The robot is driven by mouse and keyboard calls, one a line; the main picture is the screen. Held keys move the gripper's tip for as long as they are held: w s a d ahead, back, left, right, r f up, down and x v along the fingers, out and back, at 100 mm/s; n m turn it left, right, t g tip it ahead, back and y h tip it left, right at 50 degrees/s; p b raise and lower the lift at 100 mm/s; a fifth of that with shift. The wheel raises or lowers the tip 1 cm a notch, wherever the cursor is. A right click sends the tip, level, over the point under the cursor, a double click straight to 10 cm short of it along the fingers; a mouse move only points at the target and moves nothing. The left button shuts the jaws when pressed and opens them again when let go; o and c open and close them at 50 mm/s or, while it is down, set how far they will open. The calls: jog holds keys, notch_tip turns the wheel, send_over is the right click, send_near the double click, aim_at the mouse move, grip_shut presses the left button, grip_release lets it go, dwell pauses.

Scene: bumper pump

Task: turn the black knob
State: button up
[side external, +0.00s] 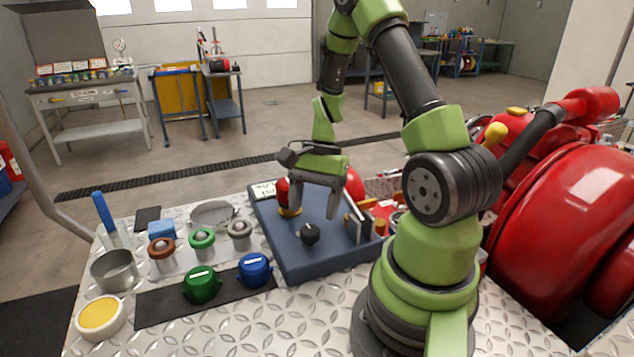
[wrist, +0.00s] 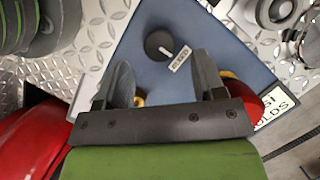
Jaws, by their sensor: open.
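The black knob (side external: 310,234) is a small round dial on the blue-grey panel (side external: 322,258). In the wrist view the knob (wrist: 158,45) shows a white pointer line, with a small white label beside it. My gripper (side external: 315,210) is open and empty, above the panel and a little behind the knob in the side view. In the wrist view the knob lies just beyond the gap between the two fingertips (wrist: 163,62). No finger appears to touch it.
A red control with a yellow base (side external: 287,197) and a red dome (side external: 355,184) stand near my gripper. An upright plate (side external: 357,225) is at the panel's right. Left are green (side external: 203,285) and blue (side external: 255,270) caps and several ringed parts. A red tank (side external: 560,210) stands right.

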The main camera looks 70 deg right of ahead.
jog(key=v, duration=0.5)
jog(key=shift+d+r, duration=0.15)
jog(key=shift+r, duration=0.25)
jog(key=a+r+n+t+h, duration=0.2)
jog(key=a+r+n+h, duration=0.1)
jog(key=a+r+n, duration=0.55)
jog(key=s+a+r+n+t, duration=0.5)
jog(key=s+a+r, duration=0.1)
jog(key=a+r, duration=0.1)
jog(key=shift+a+n+y, duration=0.3)
jog(key=shift+a+n, duration=0.05)
jog(key=shift+a, duration=0.5)
